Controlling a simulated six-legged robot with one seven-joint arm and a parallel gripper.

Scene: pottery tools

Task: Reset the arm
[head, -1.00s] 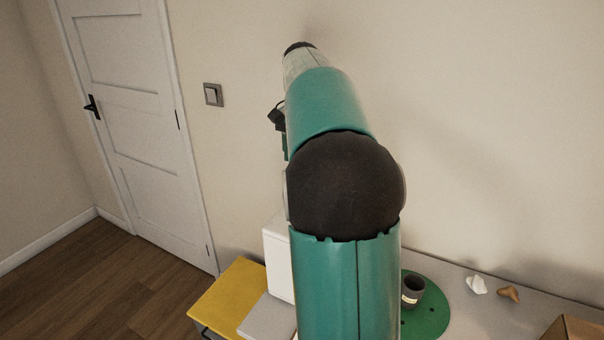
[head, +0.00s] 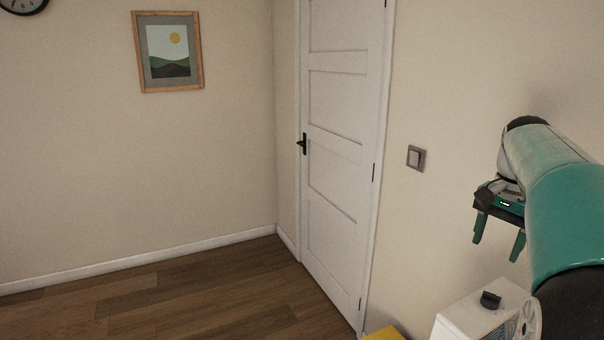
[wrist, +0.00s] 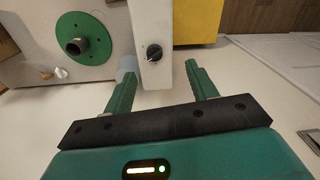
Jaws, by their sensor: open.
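My arm is raised at the right side of the head view, in front of the wall. My gripper (head: 497,248) hangs from its end with two green fingers apart and nothing between them. In the wrist view, my gripper (wrist: 161,72) is open too, its fingers spread on either side below a white box with a dark knob (wrist: 148,18). The white box also shows at the lower right of the head view (head: 462,318), below the gripper and apart from it.
The wrist view shows a green disc (wrist: 97,28) with a dark cup (wrist: 76,47), a small white piece (wrist: 62,73) and a yellow surface (wrist: 197,20). A white door (head: 338,140), a light switch (head: 416,157) and bare wooden floor (head: 170,300) show in the head view.

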